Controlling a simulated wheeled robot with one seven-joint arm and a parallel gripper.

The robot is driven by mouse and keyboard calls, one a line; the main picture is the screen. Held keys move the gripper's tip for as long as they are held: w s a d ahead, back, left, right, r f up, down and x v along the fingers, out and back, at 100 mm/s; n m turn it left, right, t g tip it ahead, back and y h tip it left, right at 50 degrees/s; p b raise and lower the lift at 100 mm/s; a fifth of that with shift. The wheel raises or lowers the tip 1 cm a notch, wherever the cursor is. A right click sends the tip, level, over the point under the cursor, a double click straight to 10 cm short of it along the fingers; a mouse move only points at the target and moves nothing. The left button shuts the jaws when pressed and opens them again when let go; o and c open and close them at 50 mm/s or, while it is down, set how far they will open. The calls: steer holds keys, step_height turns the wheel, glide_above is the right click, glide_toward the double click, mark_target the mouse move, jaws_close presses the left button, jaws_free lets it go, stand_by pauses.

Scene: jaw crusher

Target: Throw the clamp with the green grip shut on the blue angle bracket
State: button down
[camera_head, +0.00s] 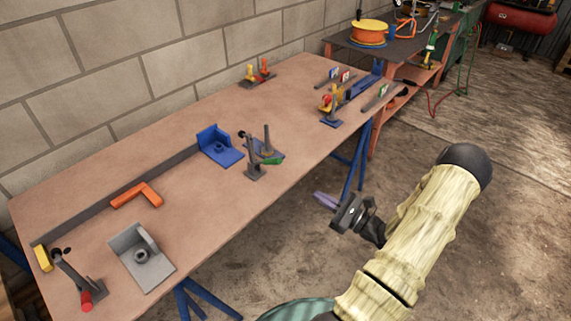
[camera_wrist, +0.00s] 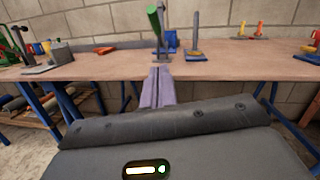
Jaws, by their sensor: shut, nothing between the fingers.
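The blue angle bracket (camera_head: 213,148) lies on the brown table near its middle. The clamp with the green grip (camera_head: 254,172) stands just in front of it, towards the table's near edge. Its arm with a black tip is raised, and its green grip (camera_head: 271,161) sticks out low to the right. In the wrist view the green grip (camera_wrist: 155,22) shows above the fingertips, with the blue bracket (camera_wrist: 172,40) partly hidden behind the clamp. My gripper (camera_head: 320,197) is shut and empty, off the table's near edge and apart from the clamp. Its purple fingers (camera_wrist: 157,85) point towards the clamp.
A post on a blue base (camera_head: 266,140) stands close behind the clamp. A grey bracket (camera_head: 142,265) and a red-grip clamp (camera_head: 86,298) are at the front left. An orange angle piece (camera_head: 137,195) lies by a dark rail. Several yellow and red clamps stand further right.

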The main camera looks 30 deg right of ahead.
steer(key=shift+w+a, duration=0.1)
steer(key=shift+a, duration=0.05)
steer(key=r+x, duration=0.2)
steer(key=x, duration=1)
steer(key=shift+a+r+p, duration=0.2)
steer(key=shift+r+p, duration=0.15)
steer(key=shift+r, duration=0.05)
steer(key=shift+r+p, duration=0.2)
steer(key=shift+p, duration=0.1)
